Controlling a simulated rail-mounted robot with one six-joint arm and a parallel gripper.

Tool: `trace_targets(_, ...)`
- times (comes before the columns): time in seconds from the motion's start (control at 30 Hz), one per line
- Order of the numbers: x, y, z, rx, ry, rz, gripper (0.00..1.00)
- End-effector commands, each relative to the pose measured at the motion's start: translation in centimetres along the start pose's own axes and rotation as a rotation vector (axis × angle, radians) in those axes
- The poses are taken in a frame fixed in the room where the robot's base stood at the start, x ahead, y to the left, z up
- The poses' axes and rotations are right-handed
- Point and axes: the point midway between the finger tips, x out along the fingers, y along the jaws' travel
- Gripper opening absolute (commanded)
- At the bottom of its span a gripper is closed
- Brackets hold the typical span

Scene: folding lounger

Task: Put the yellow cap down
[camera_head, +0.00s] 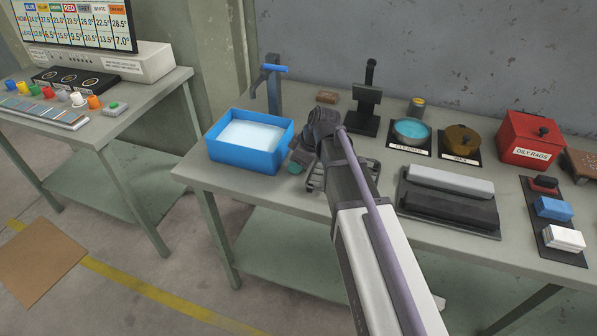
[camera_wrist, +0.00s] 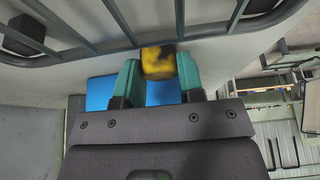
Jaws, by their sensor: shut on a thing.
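The yellow cap (camera_wrist: 158,62) is yellow with dark patches and looks blurred. It sits between the teal fingertips of my gripper (camera_wrist: 159,76), which is shut on it. In the head view my gripper (camera_head: 296,166) is just right of the blue basin, at the left end of the wire rack (camera_head: 316,183). The cap is hidden there. The rack's bars (camera_wrist: 150,44) pass close to the cap in the wrist view; I cannot tell whether the cap touches them.
A blue basin (camera_head: 247,166) of pale liquid stands left, with a blue-handled tap (camera_head: 273,80) behind. A black stand (camera_head: 367,100), a bowl of blue liquid (camera_head: 411,131), a brown-topped pot (camera_head: 462,139) and a red rag bin (camera_head: 527,140) stand right.

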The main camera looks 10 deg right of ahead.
Motion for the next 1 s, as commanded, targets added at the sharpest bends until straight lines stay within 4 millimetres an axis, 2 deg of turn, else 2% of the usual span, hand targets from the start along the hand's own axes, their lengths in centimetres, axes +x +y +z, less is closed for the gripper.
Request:
trace_targets(0.03,0.5,0.0,0.2,0.0,0.0,0.0,0.1)
trace_targets(0.17,0.1,0.0,0.0,0.0,0.0,0.0,0.1)
trace_targets(0.33,0.6,0.0,0.2,0.0,0.0,0.0,0.1)
trace_targets(0.37,0.5,0.0,0.2,0.0,0.0,0.0,0.38)
trace_targets(0.6,0.4,0.0,0.2,0.0,0.0,0.0,0.61)
trace_targets(0.87,0.2,0.0,0.1,0.0,0.0,0.0,0.61)
trace_targets(1.0,-1.4,0.0,-0.2,0.0,0.0,0.0,0.61)
